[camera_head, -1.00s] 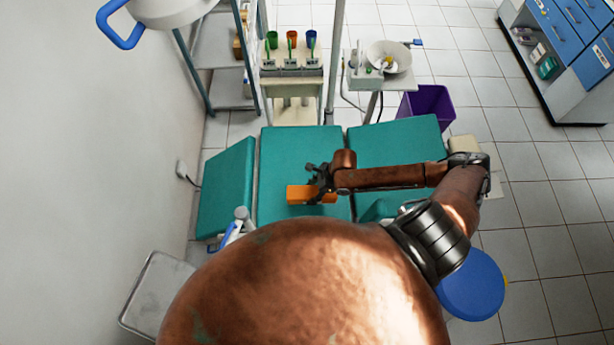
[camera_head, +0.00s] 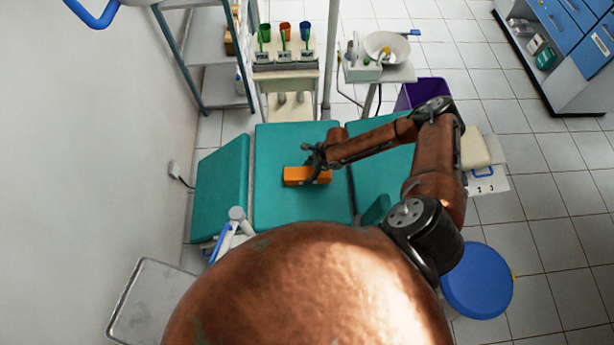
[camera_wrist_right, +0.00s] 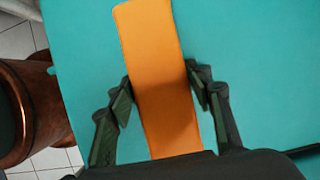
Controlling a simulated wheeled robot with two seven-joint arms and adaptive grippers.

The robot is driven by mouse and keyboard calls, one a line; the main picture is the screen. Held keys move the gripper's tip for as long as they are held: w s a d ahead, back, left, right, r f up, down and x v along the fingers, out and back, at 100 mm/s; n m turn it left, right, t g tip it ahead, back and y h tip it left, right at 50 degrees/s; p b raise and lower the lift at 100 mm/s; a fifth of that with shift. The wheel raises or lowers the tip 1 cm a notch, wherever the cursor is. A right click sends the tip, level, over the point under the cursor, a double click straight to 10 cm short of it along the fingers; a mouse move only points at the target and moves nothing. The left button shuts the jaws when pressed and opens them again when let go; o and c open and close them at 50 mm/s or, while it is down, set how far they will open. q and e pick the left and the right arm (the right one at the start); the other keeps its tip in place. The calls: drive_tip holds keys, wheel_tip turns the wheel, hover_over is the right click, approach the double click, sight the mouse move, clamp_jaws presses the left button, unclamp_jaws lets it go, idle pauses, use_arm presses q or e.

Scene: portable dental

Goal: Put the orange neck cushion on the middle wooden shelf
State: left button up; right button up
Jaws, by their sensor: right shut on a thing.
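The orange neck cushion (camera_head: 296,176) is a small block over the middle teal pad of the dental chair (camera_head: 290,205). My right gripper (camera_head: 318,166) is at the cushion's right part. In the right wrist view my right gripper (camera_wrist_right: 162,97) has a finger on each side of the cushion (camera_wrist_right: 152,45) and is shut on it. I cannot tell whether the cushion touches the pad or is just above it. A rack at the upper left has several shelves, one of them a grey board (camera_head: 220,88); I cannot make out wood on it. My left gripper is out of view.
A trolley with coloured cups (camera_head: 285,75) stands behind the chair. A basin stand (camera_head: 385,55) and a purple bin (camera_head: 425,90) are at the back right. A blue stool (camera_head: 477,282) is at the right, a metal tray (camera_head: 150,298) at the lower left.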

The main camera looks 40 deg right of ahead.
sight(308, 176)
drive_tip(key=shift+w+f+b, duration=0.15)
drive_tip(key=shift+f+b, duration=0.25)
drive_tip(key=shift+f, duration=1.25)
drive_tip(key=shift+f, duration=0.15)
drive_tip(key=o, duration=1.2)
drive_tip(key=shift+d, duration=0.1)
